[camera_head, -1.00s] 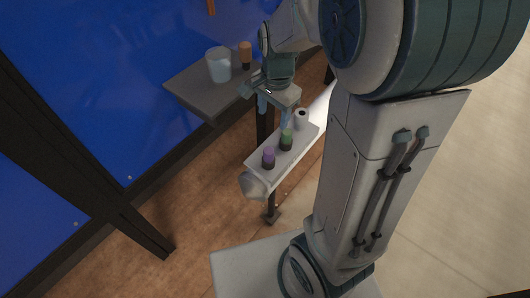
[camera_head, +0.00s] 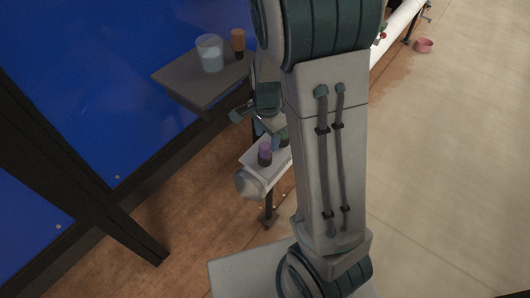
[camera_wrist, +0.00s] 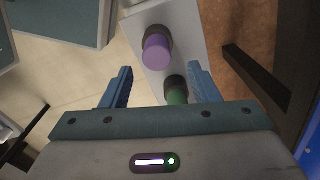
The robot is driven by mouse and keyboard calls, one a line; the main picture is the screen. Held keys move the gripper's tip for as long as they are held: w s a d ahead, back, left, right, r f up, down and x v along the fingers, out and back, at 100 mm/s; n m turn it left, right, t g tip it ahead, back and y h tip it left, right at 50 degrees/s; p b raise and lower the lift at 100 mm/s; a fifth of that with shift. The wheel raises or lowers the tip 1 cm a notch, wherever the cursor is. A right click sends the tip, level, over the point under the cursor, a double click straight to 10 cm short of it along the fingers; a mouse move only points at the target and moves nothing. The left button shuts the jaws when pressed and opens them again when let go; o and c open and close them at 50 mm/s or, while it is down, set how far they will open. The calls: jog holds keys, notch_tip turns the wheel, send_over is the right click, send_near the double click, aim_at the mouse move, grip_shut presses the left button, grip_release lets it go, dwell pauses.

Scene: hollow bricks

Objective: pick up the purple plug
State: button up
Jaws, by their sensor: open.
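The purple plug (camera_head: 265,148) stands upright in a dark base near the front end of a narrow white bench, in the head view. In the wrist view the purple plug (camera_wrist: 157,50) lies ahead of the open fingers, apart from them and a little left of centre. A green plug (camera_wrist: 176,92) sits nearer, between the blue fingertips. My gripper (camera_wrist: 158,78) is open with nothing held. In the head view my arm hides most of the gripper and the rest of the bench.
A grey shelf (camera_head: 188,84) by the blue wall holds a clear cup (camera_head: 209,54) and an orange plug (camera_head: 238,42). A dark post (camera_head: 75,160) stands at left.

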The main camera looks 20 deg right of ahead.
aim_at(265, 146)
jog(key=f, duration=0.1)
jog(key=f+b, duration=0.1)
jog(key=f, duration=0.3)
jog(key=shift+s+a+b, duration=0.3)
jog(key=shift+a+b, duration=0.05)
jog(key=shift+a, duration=0.05)
jog(key=shift+r, duration=0.1)
jog(key=c, duration=1)
jog(key=shift+c, duration=0.2)
